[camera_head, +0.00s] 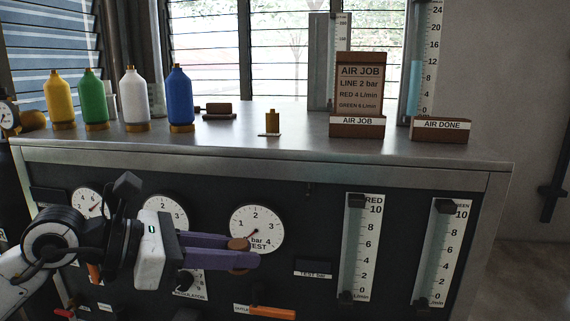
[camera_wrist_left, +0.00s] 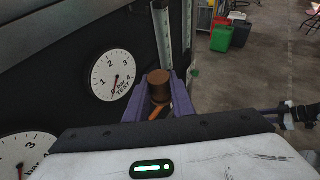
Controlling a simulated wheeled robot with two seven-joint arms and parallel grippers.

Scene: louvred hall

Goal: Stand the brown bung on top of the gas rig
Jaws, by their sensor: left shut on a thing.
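The gas rig is a dark-fronted cabinet with a bare grey metal top (camera_head: 235,150); its front carries gauges and flow tubes. My left gripper (camera_head: 250,252) is shut on the brown bung (camera_head: 239,243), a short brown cylinder held in front of the rig's face, below the top edge and over the lower part of the test gauge. The bung (camera_wrist_left: 158,88) shows upright between the purple fingers in the left wrist view; the fingers hide part of its sides. What looks like my right gripper (camera_wrist_left: 255,114) shows small at the right there; its jaws are unclear.
Yellow, green, white and blue bottles (camera_head: 180,98) stand on the top at left. A small yellow piece (camera_head: 272,122), an AIR JOB board (camera_head: 359,85) and an AIR DONE block (camera_head: 439,130) stand farther right.

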